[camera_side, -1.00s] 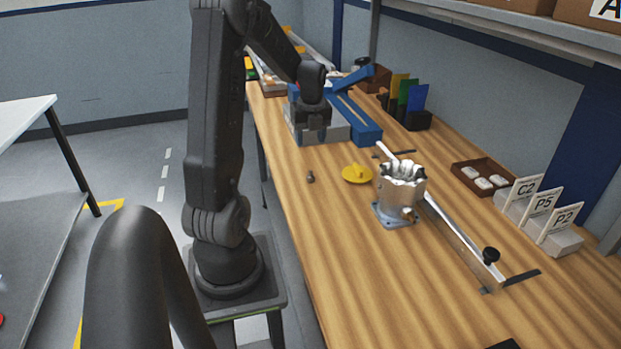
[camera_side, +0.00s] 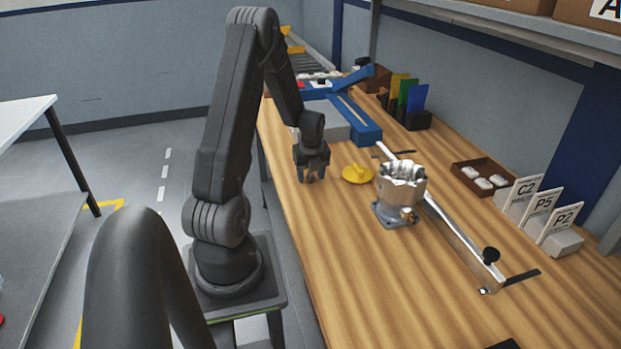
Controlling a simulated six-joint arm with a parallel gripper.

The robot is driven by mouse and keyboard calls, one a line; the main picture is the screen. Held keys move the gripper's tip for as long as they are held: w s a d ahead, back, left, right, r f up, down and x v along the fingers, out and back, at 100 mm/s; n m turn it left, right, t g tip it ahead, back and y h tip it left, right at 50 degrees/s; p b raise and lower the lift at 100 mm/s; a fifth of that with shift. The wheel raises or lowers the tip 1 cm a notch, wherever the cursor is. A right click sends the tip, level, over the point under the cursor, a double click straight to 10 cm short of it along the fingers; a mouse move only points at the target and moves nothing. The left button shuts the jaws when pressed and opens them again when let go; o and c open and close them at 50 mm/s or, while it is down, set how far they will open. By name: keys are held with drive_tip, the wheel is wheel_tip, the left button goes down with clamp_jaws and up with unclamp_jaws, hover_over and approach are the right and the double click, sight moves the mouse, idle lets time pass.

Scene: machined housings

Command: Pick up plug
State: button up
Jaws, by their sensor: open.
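My gripper (camera_side: 311,178) is open and low over the wooden bench, pointing down, left of a yellow round part with a raised grip (camera_side: 357,173). A small dark part, likely the plug, stood on the bench at this spot in the earlier view. It is now hidden or merged with the dark fingers, so I cannot tell whether it is between them or whether they touch it. The silver machined housing (camera_side: 397,212) stands upright on the bench to the right of my gripper, with an open, scalloped top.
Behind are a blue fixture (camera_side: 361,121) and coloured cards (camera_side: 416,98). A brown tray of white parts (camera_side: 483,177) and label stands (camera_side: 541,221) are at right.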

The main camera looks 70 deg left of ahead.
drive_tip(key=shift+f, duration=0.1)
drive_tip(key=shift+c, duration=0.3)
clamp_jaws()
